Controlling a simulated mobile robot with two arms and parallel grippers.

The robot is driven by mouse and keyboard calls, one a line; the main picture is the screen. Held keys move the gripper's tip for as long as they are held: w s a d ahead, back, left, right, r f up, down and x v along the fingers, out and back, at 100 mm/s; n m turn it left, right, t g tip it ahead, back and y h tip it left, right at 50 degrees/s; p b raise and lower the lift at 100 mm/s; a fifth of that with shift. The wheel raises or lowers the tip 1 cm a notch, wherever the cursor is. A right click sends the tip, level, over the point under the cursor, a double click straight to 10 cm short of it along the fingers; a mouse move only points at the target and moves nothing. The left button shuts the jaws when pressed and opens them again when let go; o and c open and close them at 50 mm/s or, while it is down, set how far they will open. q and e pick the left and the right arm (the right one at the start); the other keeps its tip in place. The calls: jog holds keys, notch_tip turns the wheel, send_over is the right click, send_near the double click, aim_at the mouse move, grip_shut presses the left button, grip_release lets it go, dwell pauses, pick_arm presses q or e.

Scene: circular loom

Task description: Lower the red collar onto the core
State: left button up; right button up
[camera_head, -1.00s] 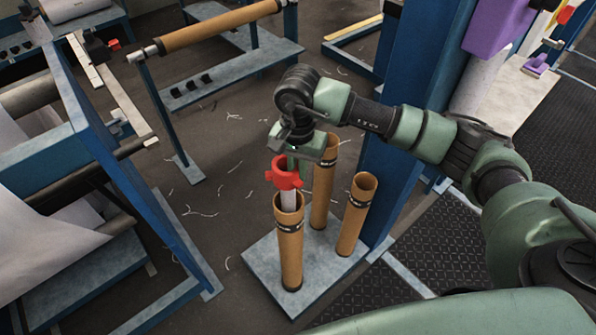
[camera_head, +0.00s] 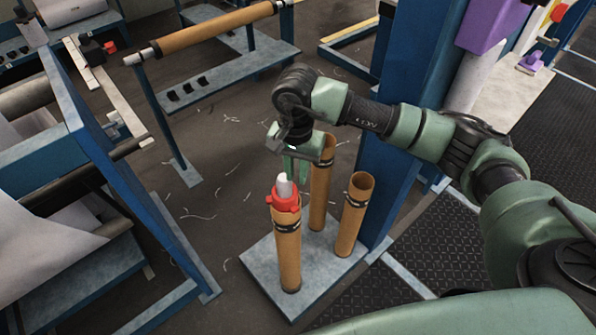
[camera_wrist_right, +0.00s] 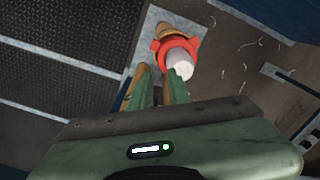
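The red collar (camera_head: 284,201) sits at the top of the front brown core (camera_head: 288,255), around the pale rod (camera_head: 285,184) that sticks up out of the core. In the right wrist view the collar (camera_wrist_right: 177,47) lies just beyond my fingertips, with the pale rod end (camera_wrist_right: 180,68) showing through it. My right gripper (camera_head: 296,180) is above the core, slightly right of the rod. Its two green fingers are apart and nothing is between them. The fingers also show in the right wrist view (camera_wrist_right: 159,72). My left gripper is out of view.
Two more brown tubes, a rear one (camera_head: 321,190) and a right one (camera_head: 354,215), stand close by on the grey plate (camera_head: 270,270). A blue post (camera_head: 395,150) rises right behind them. A blue-framed machine (camera_head: 150,215) stands at left, with open floor between.

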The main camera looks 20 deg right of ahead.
jog(key=shift+s+a+f, duration=0.2)
jog(key=shift+f, duration=0.15)
notch_tip(320, 180, up, 8)
jog(key=b, duration=0.1)
jog(key=shift+w+d+r+b, duration=0.2)
jog(key=shift+r+b, duration=0.05)
jog(key=shift+b, duration=0.05)
